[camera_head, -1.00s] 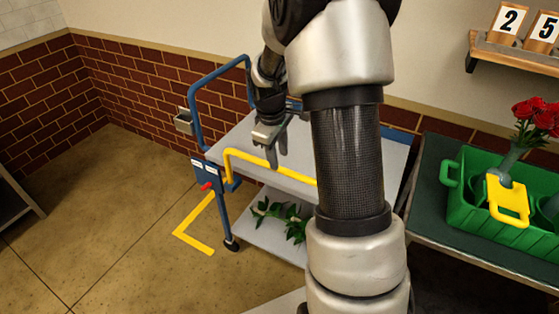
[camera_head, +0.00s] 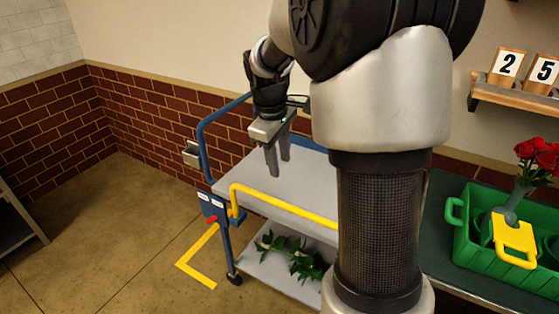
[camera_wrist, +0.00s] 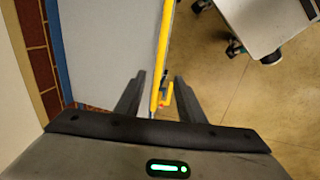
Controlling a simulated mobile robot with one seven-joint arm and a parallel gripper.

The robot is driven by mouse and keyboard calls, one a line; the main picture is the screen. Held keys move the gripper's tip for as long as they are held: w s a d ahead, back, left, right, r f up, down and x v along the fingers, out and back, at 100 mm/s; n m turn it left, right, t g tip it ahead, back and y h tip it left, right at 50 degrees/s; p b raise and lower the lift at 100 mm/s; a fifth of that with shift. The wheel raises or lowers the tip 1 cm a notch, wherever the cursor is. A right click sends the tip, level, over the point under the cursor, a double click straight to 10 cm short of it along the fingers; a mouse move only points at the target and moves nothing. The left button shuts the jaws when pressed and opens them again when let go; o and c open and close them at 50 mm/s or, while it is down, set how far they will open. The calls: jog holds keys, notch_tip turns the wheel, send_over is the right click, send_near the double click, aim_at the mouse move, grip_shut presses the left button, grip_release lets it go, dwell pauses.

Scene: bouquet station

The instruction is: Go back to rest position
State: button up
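My gripper (camera_head: 278,160) hangs above the top shelf of the blue-framed cart, with its fingers pointing down. In the wrist view the two fingers (camera_wrist: 157,97) stand apart with nothing held between them. The cart's yellow rail (camera_wrist: 162,50) shows beyond the gap between them. In the head view my arm fills the middle right and hides part of the cart.
The cart (camera_head: 285,188) has a bare grey top and a yellow rail (camera_head: 280,203). White flowers with green leaves (camera_head: 295,255) lie on its lower shelf. A green crate (camera_head: 480,250) with red roses (camera_head: 538,152) and a yellow-handled item (camera_head: 514,238) stands at right. Open floor lies left.

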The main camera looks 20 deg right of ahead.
jog(key=s+a+r+m+t+y+p, duration=0.1)
jog(key=s+a+r+m+t+p, duration=0.1)
jog(key=s+a+r+p, duration=0.3)
jog(key=s+a+r+m+t+p, duration=0.2)
jog(key=s+a+r+m+p, duration=0.3)
jog(key=s+r, duration=0.9)
jog(key=shift+s+r+m+y+p, duration=0.3)
jog(key=shift+s+y+p, duration=0.1)
jog(key=shift+s, duration=1.45)
